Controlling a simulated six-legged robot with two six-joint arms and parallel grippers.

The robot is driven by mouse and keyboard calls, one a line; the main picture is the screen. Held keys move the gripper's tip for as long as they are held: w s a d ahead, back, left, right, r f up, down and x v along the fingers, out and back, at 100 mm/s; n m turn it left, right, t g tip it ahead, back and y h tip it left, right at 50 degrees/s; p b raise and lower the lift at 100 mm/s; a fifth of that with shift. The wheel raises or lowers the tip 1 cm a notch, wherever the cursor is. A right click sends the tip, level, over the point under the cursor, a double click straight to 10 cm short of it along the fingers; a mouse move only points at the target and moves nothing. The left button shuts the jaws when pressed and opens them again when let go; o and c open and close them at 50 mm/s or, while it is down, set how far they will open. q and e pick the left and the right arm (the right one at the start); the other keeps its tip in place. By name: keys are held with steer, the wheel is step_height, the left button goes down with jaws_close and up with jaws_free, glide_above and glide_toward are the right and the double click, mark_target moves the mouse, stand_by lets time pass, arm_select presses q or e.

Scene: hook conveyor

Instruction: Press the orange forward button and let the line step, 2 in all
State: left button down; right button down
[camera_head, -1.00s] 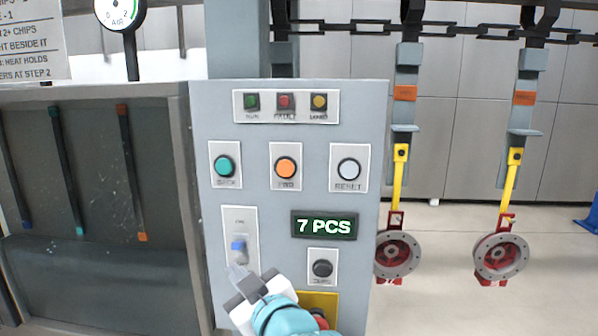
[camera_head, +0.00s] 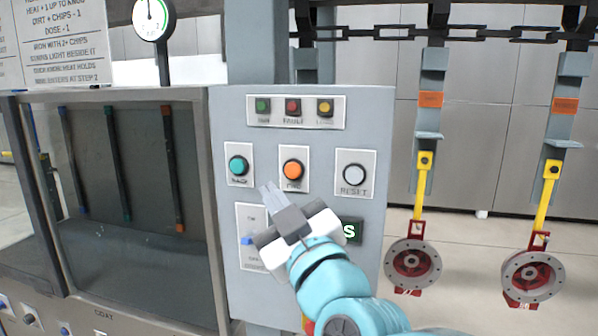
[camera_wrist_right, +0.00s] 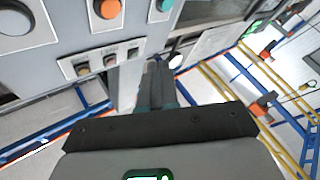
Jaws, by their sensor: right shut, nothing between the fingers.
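The orange forward button (camera_head: 293,170) sits on the grey control panel (camera_head: 372,215), between the teal back button (camera_head: 238,166) and the white reset button (camera_head: 354,175). It also shows in the right wrist view (camera_wrist_right: 107,8). My right gripper (camera_head: 268,190) is shut and empty, in front of the panel, its tips below and left of the orange button and appearing apart from it. My left gripper is not in view.
The row of small lamps (camera_head: 294,108) is above the buttons. A blue switch (camera_head: 248,240) is at lower left. Two hooks carry red-grey round parts (camera_head: 413,262) from the chain (camera_head: 380,33) at right. A dark open booth (camera_head: 150,270) stands left.

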mark_target(293, 171)
steer(key=shift+w+d+f, duration=0.1)
steer(key=shift+w+d, duration=0.25)
steer(key=shift+w, duration=1.1)
steer(key=shift+w+d+r, duration=0.1)
steer(key=shift+w+d, duration=0.3)
steer(key=shift+w, duration=1)
steer(key=shift+w+d+f, duration=0.1)
steer(key=shift+w+d, duration=0.25)
steer(key=shift+w, duration=1.1)
steer(key=shift+w+d, duration=0.2)
steer(key=shift+w, duration=0.2)
